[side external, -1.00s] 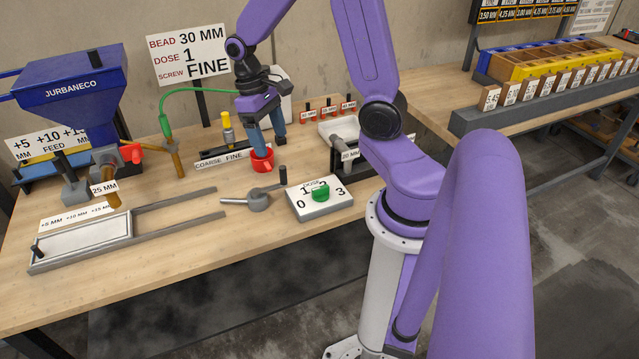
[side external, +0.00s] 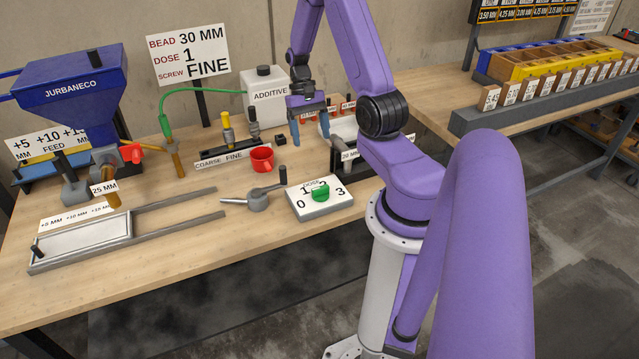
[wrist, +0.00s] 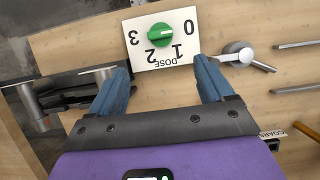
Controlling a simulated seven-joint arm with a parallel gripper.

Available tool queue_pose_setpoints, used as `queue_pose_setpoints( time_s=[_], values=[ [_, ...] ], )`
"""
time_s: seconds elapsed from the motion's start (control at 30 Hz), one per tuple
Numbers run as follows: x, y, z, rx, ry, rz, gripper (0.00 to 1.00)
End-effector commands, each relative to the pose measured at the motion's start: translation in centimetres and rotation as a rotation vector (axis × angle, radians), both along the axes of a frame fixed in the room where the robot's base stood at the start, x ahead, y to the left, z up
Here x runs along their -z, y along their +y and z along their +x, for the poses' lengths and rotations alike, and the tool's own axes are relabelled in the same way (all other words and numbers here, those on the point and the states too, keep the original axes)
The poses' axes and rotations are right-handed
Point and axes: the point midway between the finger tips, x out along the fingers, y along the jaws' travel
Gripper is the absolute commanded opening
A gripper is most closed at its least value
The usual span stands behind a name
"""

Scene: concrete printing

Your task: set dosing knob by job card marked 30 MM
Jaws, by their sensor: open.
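The job card (side external: 188,55) stands at the back and reads BEAD 30 MM, DOSE 1, SCREW FINE. The green dosing knob (side external: 321,194) sits on a white DOSE plate (side external: 335,206) numbered 0 to 3, near the bench's front edge. In the wrist view the knob (wrist: 160,35) has a pale line across its top; which number it points to is hard to tell. My gripper (side external: 310,134) is open and empty, raised above the bench behind the knob. In the wrist view the knob shows beyond the gap between my fingertips (wrist: 162,75), touching neither.
A red cup (side external: 262,159) stands behind a grey crank (side external: 260,199), left of the plate. The COARSE FINE strip (side external: 220,158) and white ADDITIVE bottle (side external: 265,100) are farther back. A black stand with a grey cylinder (side external: 348,150) is close right of my gripper.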

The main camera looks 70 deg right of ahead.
Motion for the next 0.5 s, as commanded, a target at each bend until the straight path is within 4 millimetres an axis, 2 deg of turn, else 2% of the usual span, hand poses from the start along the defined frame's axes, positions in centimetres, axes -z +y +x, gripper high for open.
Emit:
queue_pose_setpoints(
  time_s=[0.5],
  values=[
    [8.9, 2.7, -2.8, -0.001, 0.006, 0.004, 0.81]
  ],
)
